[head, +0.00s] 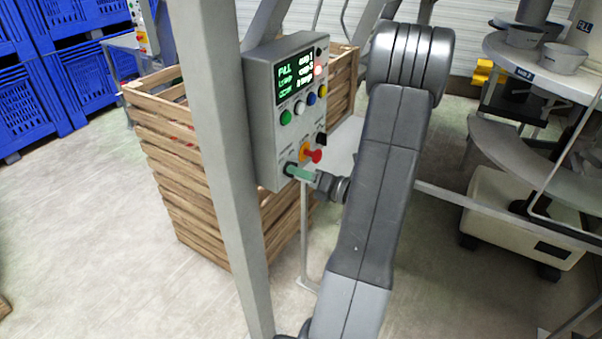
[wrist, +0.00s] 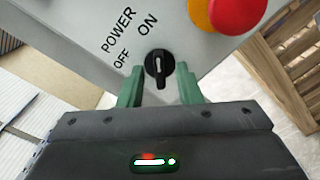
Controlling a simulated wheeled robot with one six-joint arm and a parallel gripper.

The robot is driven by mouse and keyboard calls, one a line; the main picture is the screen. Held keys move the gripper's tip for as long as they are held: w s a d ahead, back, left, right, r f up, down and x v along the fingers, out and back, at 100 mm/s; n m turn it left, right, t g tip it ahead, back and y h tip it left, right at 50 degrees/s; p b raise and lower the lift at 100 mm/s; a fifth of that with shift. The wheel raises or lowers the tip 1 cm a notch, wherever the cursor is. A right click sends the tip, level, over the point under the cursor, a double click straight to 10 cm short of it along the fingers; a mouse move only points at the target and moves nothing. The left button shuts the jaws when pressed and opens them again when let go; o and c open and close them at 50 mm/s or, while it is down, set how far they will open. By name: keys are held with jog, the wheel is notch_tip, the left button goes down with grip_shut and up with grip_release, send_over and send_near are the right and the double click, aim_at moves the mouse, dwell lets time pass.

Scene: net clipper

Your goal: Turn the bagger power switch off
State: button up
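The power switch (wrist: 157,66) is a black rotary knob on the grey control box (head: 262,115). In the wrist view its ridge stands nearly upright in the picture, its upper end toward the ON label (wrist: 148,25); the OFF label (wrist: 121,59) lies to its left. My gripper (wrist: 160,84) is open, with one green finger on each side of the knob's lower part. I cannot tell whether the fingers touch it. In the head view my gripper (head: 299,173) is at the box's lower front, and the fingers partly cover the switch.
A red emergency button (head: 313,156) on a yellow base sits just above the switch, close to the fingers. A grey post (head: 225,150) stands left of the box. A wooden crate (head: 190,190) is behind it. Lit text shows on the box's screen (head: 295,75).

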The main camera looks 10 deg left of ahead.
grip_shut()
jog(key=shift+f+n+b, duration=0.1)
jog(key=shift+n+b, duration=0.2)
jog(key=shift+b, duration=0.05)
jog(key=shift+n+b, duration=8.6)
jog(key=shift+o, duration=0.4)
grip_release()
